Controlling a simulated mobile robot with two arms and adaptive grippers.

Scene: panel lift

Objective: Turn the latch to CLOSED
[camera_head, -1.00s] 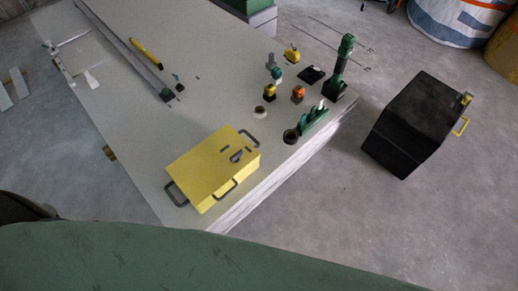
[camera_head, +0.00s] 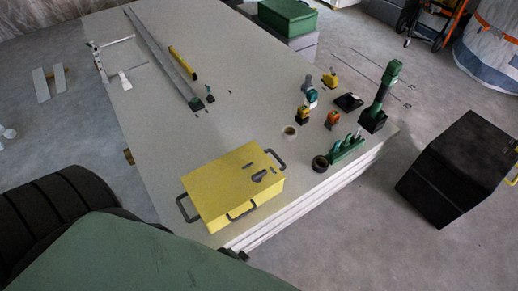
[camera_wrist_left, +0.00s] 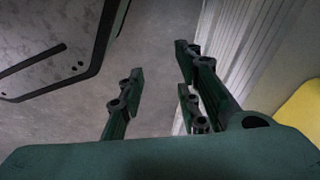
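A yellow box (camera_head: 232,190) with dark handles sits near the front edge of the pale panel stack (camera_head: 180,130) in the head view. On its top is a small dark turning piece (camera_head: 260,175), which looks like the latch; its markings are too small to read. My left gripper (camera_wrist_left: 158,88) shows in the left wrist view with its fingers apart and nothing between them. It is beside the stack's pale ribbed side, over grey floor. A yellow surface (camera_wrist_left: 302,110), likely the box, shows at that view's right edge. My right gripper is not in view.
Tape rolls (camera_head: 320,163), a green tool holder (camera_head: 347,150), a green upright tool (camera_head: 382,95) and small tools stand right of the box. A long rail (camera_head: 165,55) and yellow level (camera_head: 183,63) lie behind. A black case (camera_head: 458,168) stands on the floor at right.

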